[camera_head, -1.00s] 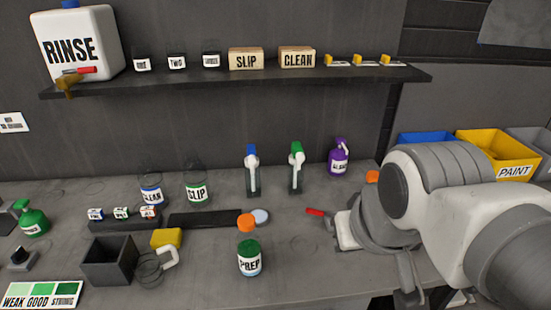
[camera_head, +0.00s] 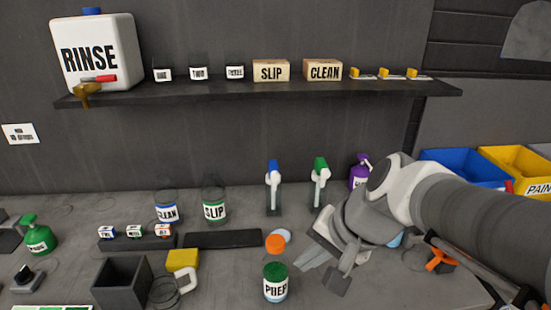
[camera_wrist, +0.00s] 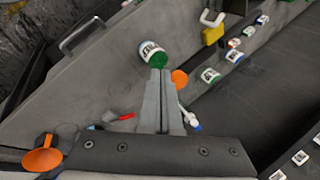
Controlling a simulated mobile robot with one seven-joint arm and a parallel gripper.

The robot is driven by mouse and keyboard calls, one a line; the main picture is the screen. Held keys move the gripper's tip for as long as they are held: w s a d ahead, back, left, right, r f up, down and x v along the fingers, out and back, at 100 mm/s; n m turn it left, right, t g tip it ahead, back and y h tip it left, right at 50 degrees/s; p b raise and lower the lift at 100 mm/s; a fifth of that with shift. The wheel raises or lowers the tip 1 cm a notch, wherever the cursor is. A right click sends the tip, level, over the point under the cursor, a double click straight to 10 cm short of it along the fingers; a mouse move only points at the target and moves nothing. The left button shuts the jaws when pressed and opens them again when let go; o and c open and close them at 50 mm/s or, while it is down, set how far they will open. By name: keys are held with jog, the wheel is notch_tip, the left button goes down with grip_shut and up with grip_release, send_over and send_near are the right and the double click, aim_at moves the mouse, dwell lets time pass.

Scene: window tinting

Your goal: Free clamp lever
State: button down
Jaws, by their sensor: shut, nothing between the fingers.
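A small red lever-like piece (camera_wrist: 122,116) lies on the bench in the wrist view, left of my fingers and apart from them. I take it for the clamp lever; its mounting is not clear. In the head view it is hidden behind my gripper. My gripper (camera_wrist: 160,75) is shut and empty, its two fingers together. In the head view my gripper (camera_head: 303,262) is low over the bench, right of the PREP bottle (camera_head: 275,283). In the wrist view the PREP bottle (camera_wrist: 150,52) with its green top is just beyond the fingertips.
An orange round piece (camera_head: 275,243) is behind the PREP bottle. An orange item (camera_head: 438,260) is right of my gripper. Two spray bottles (camera_head: 273,185) (camera_head: 320,182) stand behind. A black box (camera_head: 122,282) and a yellow block (camera_head: 182,260) are left.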

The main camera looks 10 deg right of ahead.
jog(key=w+d+f+m+t+y+b, duration=0.3)
jog(key=w+d+f+m+b, duration=0.2)
jog(key=w+f+m, duration=0.9)
jog(key=d+f+m+t+h+b, duration=0.2)
jog(key=d+m+t+h+b, duration=0.1)
jog(key=d+m, duration=0.9)
jog(key=s+m+t+h, duration=0.1)
jog(key=m, duration=0.4)
jog(key=shift+d+f+m+t+b, duration=0.3)
jog(key=shift+d+t, duration=0.1)
jog(key=shift+w, duration=0.15)
jog(key=b+x, duration=0.2)
jog(key=x, duration=0.8)
jog(key=shift+d+r, duration=0.1)
jog(key=shift+r+p, duration=0.2)
jog(key=shift+p, duration=0.3)
